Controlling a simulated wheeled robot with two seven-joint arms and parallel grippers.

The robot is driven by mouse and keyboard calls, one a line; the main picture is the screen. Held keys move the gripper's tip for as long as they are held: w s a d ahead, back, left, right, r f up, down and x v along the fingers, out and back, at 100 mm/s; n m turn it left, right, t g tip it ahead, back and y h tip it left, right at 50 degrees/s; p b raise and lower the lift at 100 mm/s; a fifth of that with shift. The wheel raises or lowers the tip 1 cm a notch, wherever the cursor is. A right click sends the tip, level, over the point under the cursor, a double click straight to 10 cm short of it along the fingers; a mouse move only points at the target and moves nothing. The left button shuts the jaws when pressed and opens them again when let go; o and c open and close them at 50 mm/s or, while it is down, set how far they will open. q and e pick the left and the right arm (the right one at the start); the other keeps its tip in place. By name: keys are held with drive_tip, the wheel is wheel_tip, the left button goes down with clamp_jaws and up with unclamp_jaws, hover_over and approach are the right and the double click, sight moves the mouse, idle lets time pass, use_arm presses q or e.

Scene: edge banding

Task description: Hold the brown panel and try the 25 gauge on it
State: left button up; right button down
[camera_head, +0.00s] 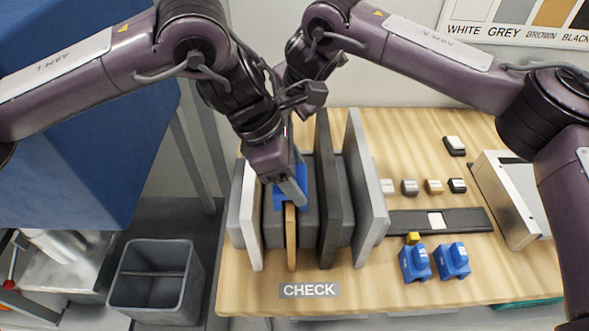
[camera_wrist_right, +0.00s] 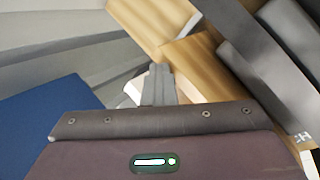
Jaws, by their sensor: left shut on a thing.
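The brown panel (camera_head: 291,240) stands on edge in a slot of the grey rack, its front edge towards me. My left gripper (camera_head: 291,192) is shut on a blue gauge (camera_head: 304,178) at the panel's top edge. I cannot read this gauge's number or tell whether it touches the panel. My right gripper is behind the left forearm in the head view. In the right wrist view its fingers (camera_wrist_right: 160,85) look closed together and empty.
White (camera_head: 250,220), dark (camera_head: 326,210) and light grey (camera_head: 366,200) panels stand beside the brown one. Several small colour samples (camera_head: 410,187), a dark strip (camera_head: 465,222) and a metal box (camera_head: 505,195) lie right. A grey bin (camera_head: 155,300) stands left.

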use_arm(q)
drive_tip(key=shift+f, duration=0.2)
idle(0.3)
drive_tip(key=o, duration=1.1)
drive_tip(key=shift+r, duration=4)
